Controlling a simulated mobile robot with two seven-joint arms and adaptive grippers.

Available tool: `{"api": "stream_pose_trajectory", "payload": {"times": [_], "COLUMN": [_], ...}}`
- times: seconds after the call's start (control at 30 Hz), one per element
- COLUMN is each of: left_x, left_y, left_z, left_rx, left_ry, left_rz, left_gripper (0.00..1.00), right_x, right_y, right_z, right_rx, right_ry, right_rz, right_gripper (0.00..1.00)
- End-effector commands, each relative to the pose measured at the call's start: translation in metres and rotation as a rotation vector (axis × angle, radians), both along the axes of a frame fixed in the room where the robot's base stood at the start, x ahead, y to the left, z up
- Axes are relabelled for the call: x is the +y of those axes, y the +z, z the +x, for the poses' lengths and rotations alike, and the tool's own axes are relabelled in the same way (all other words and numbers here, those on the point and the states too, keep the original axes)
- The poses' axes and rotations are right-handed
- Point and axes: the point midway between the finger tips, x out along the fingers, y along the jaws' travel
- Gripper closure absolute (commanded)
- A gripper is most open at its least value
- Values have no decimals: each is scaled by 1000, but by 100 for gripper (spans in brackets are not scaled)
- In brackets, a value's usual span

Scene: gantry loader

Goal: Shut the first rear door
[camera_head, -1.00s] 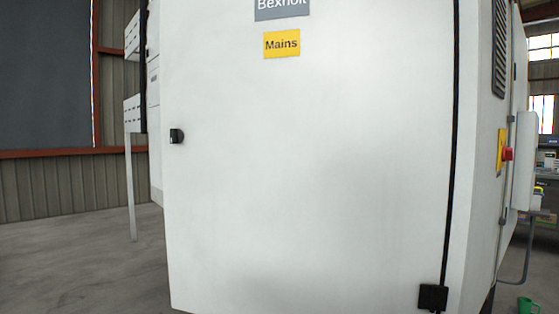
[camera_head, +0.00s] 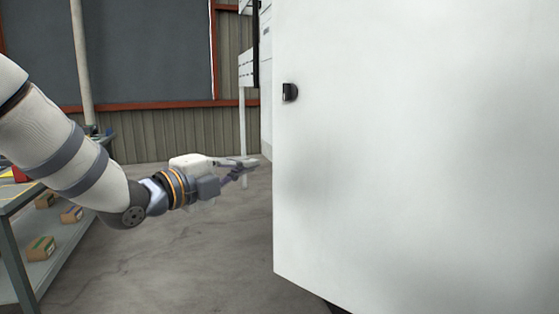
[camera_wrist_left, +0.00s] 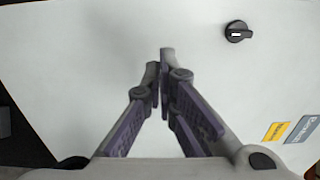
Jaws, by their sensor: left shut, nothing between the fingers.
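The white door (camera_head: 400,150) fills the right half of the head view. Its free left edge carries a black latch knob (camera_head: 290,92). How far it stands from its frame cannot be told. My left gripper (camera_head: 254,164) reaches in from the left, left of the door edge and below the knob, its fingers pointing right. In the left wrist view the fingers (camera_wrist_left: 160,58) are together and empty, in front of the white door face (camera_wrist_left: 80,60), with the knob (camera_wrist_left: 238,31) to the upper right. Contact with the door cannot be told. My right gripper is out of view.
A grey bench (camera_head: 15,208) with small cardboard boxes (camera_head: 41,249) on its lower shelf stands at the left. White slotted boxes on a post (camera_head: 243,120) stand behind the door edge. The concrete floor (camera_head: 180,265) between bench and door is clear.

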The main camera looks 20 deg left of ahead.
Motion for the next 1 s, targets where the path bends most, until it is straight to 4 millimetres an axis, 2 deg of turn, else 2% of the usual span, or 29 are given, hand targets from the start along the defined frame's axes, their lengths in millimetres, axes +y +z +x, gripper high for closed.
{"api": "stream_pose_trajectory", "payload": {"times": [0.33, 0.43, 0.6, 0.77, 1.0], "left_x": [-28, -37, -49, -54, -55], "left_y": [-6, -12, -12, -8, -4], "left_z": [64, 86, 112, 123, 124], "left_rx": [9, 18, 18, 14, 11], "left_ry": [1, 1, 2, 2, 2], "left_rz": [-4, -3, -5, -6, -5], "left_gripper": [100, 100, 100, 100, 100], "right_x": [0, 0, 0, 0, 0], "right_y": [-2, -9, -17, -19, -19], "right_z": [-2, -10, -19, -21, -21], "right_rx": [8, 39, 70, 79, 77], "right_ry": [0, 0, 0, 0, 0], "right_rz": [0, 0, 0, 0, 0], "right_gripper": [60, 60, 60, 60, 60]}}
